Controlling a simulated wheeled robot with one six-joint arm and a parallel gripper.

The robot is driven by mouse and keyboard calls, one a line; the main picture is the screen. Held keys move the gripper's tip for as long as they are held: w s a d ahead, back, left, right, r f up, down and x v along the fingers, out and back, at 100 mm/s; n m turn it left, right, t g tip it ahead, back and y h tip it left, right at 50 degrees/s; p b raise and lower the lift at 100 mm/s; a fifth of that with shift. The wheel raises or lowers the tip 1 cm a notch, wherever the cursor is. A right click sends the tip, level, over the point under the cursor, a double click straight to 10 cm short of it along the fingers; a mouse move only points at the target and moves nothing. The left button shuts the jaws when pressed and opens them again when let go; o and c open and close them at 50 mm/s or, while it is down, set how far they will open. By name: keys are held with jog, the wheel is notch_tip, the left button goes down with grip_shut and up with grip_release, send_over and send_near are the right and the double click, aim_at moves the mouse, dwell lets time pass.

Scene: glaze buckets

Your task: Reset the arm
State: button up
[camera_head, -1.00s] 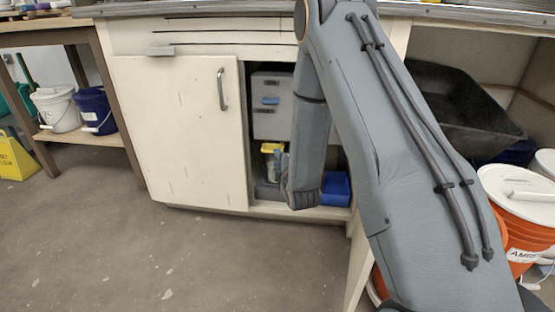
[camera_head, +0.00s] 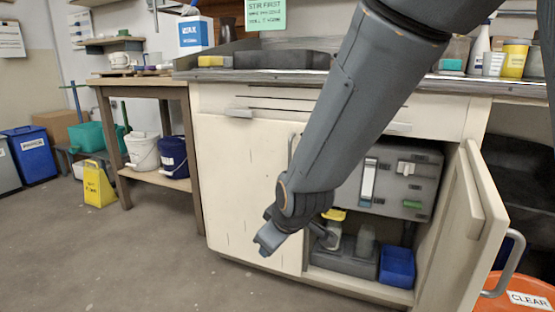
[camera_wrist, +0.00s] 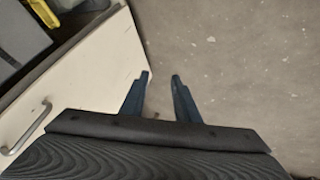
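My arm reaches down across the head view from the upper right. My gripper (camera_head: 262,240) hangs in front of the closed left cabinet door (camera_head: 240,185), low and near its right part. In the wrist view my gripper (camera_wrist: 162,77) has its two dark blue fingers apart with nothing between them. Floor lies beyond the fingertips there, with the cream door (camera_wrist: 90,80) to the left. My arm hides part of the cabinet opening.
The right cabinet door (camera_head: 465,235) stands open. Inside are a grey box (camera_head: 415,178) and a blue bin (camera_head: 397,265). An orange bucket (camera_head: 525,290) stands at the lower right. A yellow floor sign (camera_head: 98,184) and buckets are at the left. Floor at lower left is clear.

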jog(key=s+r+m+g+h, duration=0.1)
jog(key=s+r+m+g, duration=0.15)
jog(key=s, duration=1.15)
jog(key=s+r+m+g, duration=0.1)
jog(key=s+r+g, duration=0.3)
jog(key=s, duration=1)
jog(key=d+r+m+p, duration=0.2)
jog(key=d+r+p, duration=0.5)
jog(key=p, duration=0.5)
jog(key=d+r+m+h+p, duration=0.1)
jog(key=d+r+p, duration=0.5)
jog(key=r+p, duration=0.6)
jog(key=d+r+m+p, duration=0.4)
jog(key=d+r+p, duration=0.3)
jog(key=p, duration=0.7)
notch_tip(320, 180, up, 3)
jog(key=shift+w+d+f+h, duration=0.15)
jog(key=shift+w+d+h, duration=0.15)
jog(key=shift+h, duration=0.1)
